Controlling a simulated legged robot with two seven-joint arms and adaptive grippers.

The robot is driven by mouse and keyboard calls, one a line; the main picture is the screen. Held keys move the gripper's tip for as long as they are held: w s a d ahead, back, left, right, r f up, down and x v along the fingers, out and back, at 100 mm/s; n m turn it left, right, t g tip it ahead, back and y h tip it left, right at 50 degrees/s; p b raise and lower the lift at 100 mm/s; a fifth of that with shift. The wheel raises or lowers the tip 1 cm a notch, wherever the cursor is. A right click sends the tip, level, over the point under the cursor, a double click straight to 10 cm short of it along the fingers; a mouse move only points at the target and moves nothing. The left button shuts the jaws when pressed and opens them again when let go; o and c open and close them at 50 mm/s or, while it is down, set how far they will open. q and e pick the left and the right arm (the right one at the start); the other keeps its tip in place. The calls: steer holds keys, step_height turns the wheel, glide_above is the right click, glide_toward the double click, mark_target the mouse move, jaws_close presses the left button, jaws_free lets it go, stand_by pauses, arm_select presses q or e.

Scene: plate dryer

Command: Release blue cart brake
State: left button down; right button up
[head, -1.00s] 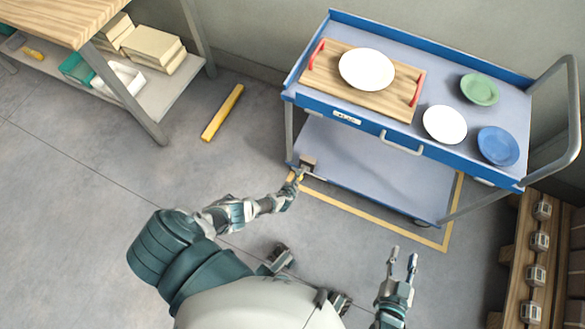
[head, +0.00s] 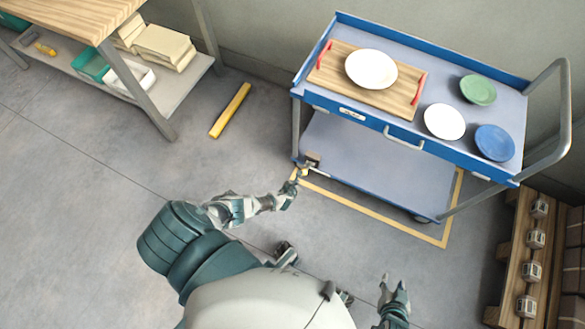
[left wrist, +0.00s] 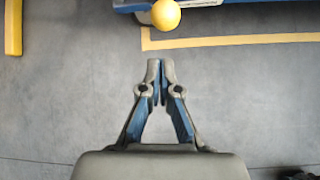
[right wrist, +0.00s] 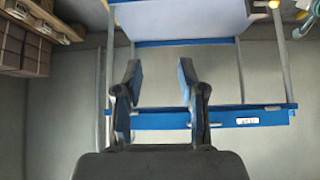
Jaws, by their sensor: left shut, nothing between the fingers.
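The blue cart (head: 345,112) stands at the upper right, with dishes and a board on its top tray. At its lower left corner is a small brake lever with a yellow ball knob (head: 301,173). The knob (left wrist: 166,14) also shows at the top of the left wrist view, beyond my fingertips. My left gripper (head: 294,184) is just in front of the knob. Its fingertips (left wrist: 161,66) are shut with nothing between them, and a gap of floor shows between them and the knob. My right gripper (head: 393,283) is open and empty at the lower right, away from the cart.
Yellow tape (head: 380,218) marks the floor around the cart. A yellow bar (head: 230,110) lies on the floor to the left. A wooden workbench (head: 75,18) with a lower shelf stands at upper left. A pallet with boxes (head: 525,262) is at right. The floor front left is clear.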

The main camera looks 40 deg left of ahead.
arm_select(q)
steer(key=r+p, duration=0.2)
steer(key=r, duration=0.1)
steer(key=s+r+p, duration=0.1)
steer(key=shift+d+r, duration=0.15)
steer(key=shift+d, duration=0.15)
arm_select(e)
steer(key=s+d+f+g, duration=0.1)
steer(key=s+f+g, duration=0.1)
steer(key=s, duration=0.2)
steer(key=s+d+f+g+h, duration=0.1)
steer(key=s+d+f+g, duration=0.1)
steer(key=s, duration=0.3)
steer(key=shift+d+f+g, duration=0.15)
steer(key=shift+f+g, duration=0.2)
steer(key=shift+g, duration=0.45)
arm_select(q)
steer(key=shift+d+r, duration=0.1)
steer(key=shift+d, duration=0.05)
arm_select(e)
steer(key=shift+s+d, duration=0.1)
steer(key=shift+d, duration=0.1)
arm_select(q)
steer(key=shift+s, duration=0.1)
